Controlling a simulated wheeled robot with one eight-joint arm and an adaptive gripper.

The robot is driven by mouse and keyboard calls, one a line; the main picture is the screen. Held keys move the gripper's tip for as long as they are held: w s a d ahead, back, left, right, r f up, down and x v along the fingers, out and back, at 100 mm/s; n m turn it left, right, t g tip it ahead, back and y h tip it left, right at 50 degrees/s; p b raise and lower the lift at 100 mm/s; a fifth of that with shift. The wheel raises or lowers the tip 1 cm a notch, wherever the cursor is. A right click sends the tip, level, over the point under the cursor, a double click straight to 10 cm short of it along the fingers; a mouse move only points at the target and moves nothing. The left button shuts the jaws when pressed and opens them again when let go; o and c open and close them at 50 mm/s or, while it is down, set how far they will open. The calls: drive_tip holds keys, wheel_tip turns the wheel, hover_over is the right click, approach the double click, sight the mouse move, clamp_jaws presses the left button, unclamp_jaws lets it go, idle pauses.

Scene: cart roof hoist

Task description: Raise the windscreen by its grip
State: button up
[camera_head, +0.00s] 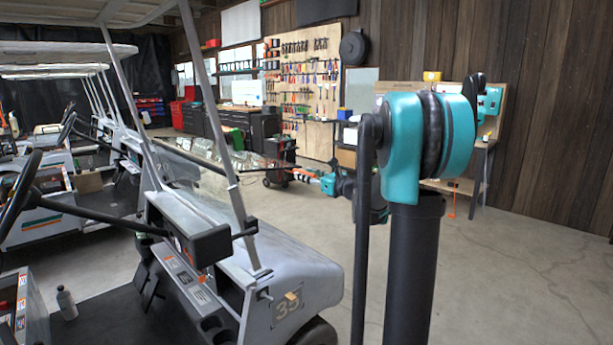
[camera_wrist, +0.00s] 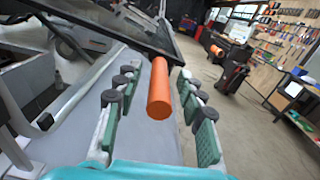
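The windscreen (camera_head: 200,176) is a clear panel with a dark edge, tilted forward over the front of the grey cart (camera_head: 290,262). Its dark frame (camera_wrist: 105,27) crosses the top of the wrist view. The orange grip (camera_wrist: 159,92) hangs from that frame and points toward my wrist camera. My gripper (camera_wrist: 157,80) is open, with one finger on each side of the grip. Gaps show between the grip and both finger pads in this view. In the head view my gripper (camera_head: 328,183) is small beyond the cart's nose, and finger contact cannot be told there.
Roof posts (camera_head: 216,95) rise from the cart. A bottle (camera_head: 66,303) stands on its floor. Other carts (camera_head: 45,215) stand at left. A tool board (camera_head: 305,80), dark cabinets (camera_head: 255,130) and a workbench (camera_head: 460,188) line the back.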

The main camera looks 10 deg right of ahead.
drive_tip(key=shift+w+a, duration=0.1)
drive_tip(key=shift+c, duration=0.6)
clamp_jaws()
drive_tip(key=shift+r, duration=0.1)
